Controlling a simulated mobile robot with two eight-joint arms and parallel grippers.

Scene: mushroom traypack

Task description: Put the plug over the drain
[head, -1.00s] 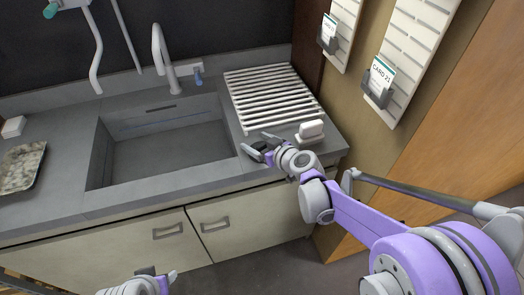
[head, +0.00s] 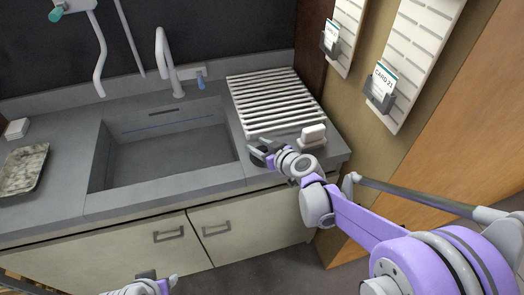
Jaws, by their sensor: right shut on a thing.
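My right gripper (head: 259,150) is at the counter strip between the sink's right side and the white soap-like block. It is shut on a small dark round thing, which looks like the plug (head: 257,158); the fingers partly cover it. The sink (head: 165,172) is a grey rectangular basin, left of this gripper. I cannot make out the drain; the front wall hides part of the basin floor. My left gripper (head: 155,280) shows only partly at the bottom edge, in front of the cabinet and away from the counter; its jaw state is unclear.
A white slatted rack (head: 275,103) lies behind my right gripper. A white block (head: 313,134) sits close on its right. A tap (head: 165,62) rises behind the sink. A speckled tray (head: 22,168) lies on the left counter. The space above the basin is clear.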

